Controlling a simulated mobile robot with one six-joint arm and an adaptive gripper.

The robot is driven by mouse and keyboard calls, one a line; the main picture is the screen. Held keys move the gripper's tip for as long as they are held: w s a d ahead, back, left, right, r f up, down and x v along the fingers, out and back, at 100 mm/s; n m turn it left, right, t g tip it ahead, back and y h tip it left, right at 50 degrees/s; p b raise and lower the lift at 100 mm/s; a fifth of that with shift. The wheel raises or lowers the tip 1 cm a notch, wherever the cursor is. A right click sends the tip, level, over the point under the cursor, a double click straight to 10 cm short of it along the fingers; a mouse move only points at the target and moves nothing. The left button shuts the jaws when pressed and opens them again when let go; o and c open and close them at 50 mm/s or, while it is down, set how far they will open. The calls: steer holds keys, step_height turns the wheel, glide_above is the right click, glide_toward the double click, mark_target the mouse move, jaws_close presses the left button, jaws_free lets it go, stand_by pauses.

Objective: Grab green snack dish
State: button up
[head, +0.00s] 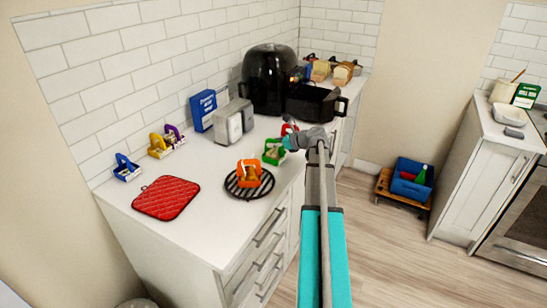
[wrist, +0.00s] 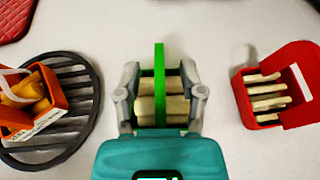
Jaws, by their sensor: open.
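The green snack dish (head: 274,152) stands on the white counter near its front edge, with tan sticks in it. In the wrist view its upright green handle (wrist: 160,84) runs between the fingers, and the tan sticks show on both sides of it. My gripper (wrist: 160,78) is open, with one finger on each side of the dish. I cannot tell whether the fingers touch it. In the head view my gripper (head: 290,138) is just above and right of the dish, and the wrist hides part of the area behind.
An orange dish (head: 249,175) sits on a black round trivet (head: 235,191) left of the green dish. A red dish (wrist: 300,112) stands to the right. A toaster (head: 234,124) and black air fryer (head: 268,75) stand behind. A red pad (head: 166,197) lies front left.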

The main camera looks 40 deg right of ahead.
steer(key=shift+c, duration=0.2)
jaws_close()
steer(key=shift+r, duration=0.25)
step_height(320, 180, up, 2)
steer(key=shift+p, duration=1.25)
steer(key=s+d+r+p, duration=0.6)
steer(key=s+r+p, duration=0.4)
steer(key=s, duration=0.2)
steer(key=shift+s+r, duration=0.3)
